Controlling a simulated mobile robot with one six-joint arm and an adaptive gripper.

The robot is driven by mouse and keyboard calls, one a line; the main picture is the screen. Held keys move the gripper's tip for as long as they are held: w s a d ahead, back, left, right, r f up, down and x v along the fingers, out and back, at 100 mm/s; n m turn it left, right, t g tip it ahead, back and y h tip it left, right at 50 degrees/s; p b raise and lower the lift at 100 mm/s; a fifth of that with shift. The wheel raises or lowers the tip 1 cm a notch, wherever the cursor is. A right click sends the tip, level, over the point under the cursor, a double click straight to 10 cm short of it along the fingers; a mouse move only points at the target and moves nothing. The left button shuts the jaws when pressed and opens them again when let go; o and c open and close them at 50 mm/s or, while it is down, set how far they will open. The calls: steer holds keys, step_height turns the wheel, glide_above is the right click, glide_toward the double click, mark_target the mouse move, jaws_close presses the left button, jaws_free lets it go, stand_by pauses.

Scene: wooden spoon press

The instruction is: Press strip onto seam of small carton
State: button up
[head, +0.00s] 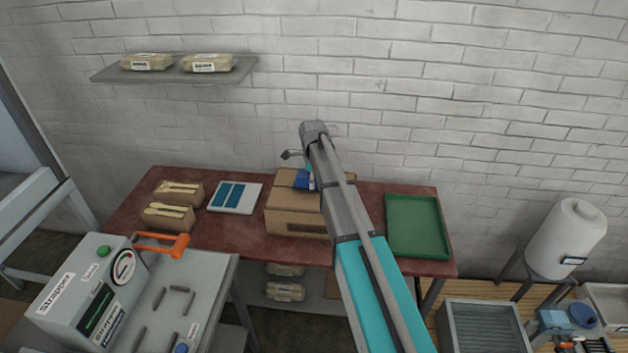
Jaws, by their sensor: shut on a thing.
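My gripper (304,184) is down at the carton's top, mostly hidden behind my arm. It is shut on a small blue piece that seems to be a strip. I cannot tell whether the piece touches the carton. The top seam is largely hidden. A white card (245,207) with blue strips (230,195) lies on the table to the left of the carton.
Two brown boxes with pale wooden spoons (170,212) stand left of the card. A green tray (417,228) lies to the right. A strapper machine (92,290) with an orange handle stands front left. A wall shelf (180,73) holds two packs.

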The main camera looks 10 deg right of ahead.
steer(key=shift+s+f+b, duration=0.1)
steer(key=shift+f+b, duration=0.6)
stand_by(2.2)
steer(key=shift+r, duration=0.2)
steer(key=shift+r+p, duration=3.35)
steer(key=shift+p, duration=0.2)
